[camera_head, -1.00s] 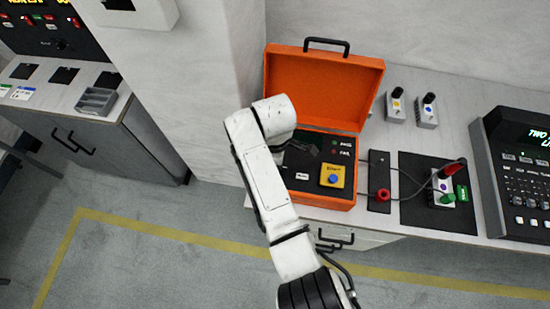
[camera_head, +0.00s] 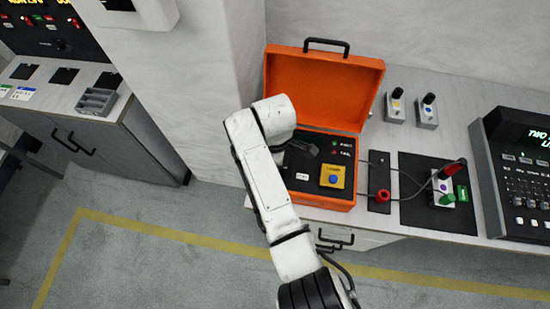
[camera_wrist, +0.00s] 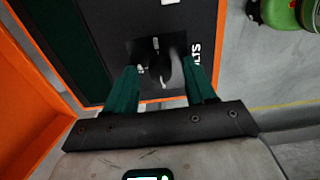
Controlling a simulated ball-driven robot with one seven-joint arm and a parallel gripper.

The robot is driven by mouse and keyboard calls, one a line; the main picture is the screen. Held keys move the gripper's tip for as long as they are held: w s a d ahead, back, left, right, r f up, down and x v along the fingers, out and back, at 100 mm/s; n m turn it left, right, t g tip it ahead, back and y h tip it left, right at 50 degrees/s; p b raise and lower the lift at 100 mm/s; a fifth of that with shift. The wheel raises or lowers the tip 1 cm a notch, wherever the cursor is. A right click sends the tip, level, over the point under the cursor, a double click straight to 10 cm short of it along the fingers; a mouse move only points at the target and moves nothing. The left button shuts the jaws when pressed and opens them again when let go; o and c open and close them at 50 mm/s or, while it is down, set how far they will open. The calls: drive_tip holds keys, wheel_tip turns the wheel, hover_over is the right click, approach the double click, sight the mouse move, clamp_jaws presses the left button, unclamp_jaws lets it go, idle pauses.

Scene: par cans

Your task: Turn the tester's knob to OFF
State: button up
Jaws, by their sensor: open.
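The tester is an open orange case (camera_head: 325,85) with a black panel (camera_head: 330,145), standing on the bench. Its panel also fills the middle of the wrist view (camera_wrist: 120,22). The dark knob (camera_wrist: 172,68), with white marks around it, shows there on a black square. My gripper (camera_wrist: 160,70) is open, its two green fingers on either side of the knob. I cannot tell whether they touch it. In the head view, my gripper (camera_head: 303,147) is over the left of the panel, where my arm hides the knob. The knob's setting is not readable.
A yellow box with a blue button (camera_head: 332,176) sits at the panel's front right. To the right are a red plug (camera_head: 383,196), a black mat (camera_head: 415,215) with a small wired box, two switch boxes (camera_head: 396,107) and a keypad console (camera_head: 520,180). The case's orange wall (camera_wrist: 25,95) is close to my gripper.

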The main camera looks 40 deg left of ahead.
wheel_tip(320, 180, up, 11)
drive_tip(key=b, duration=0.1)
idle(0.4)
drive_tip(key=shift+f, duration=0.1)
idle(0.3)
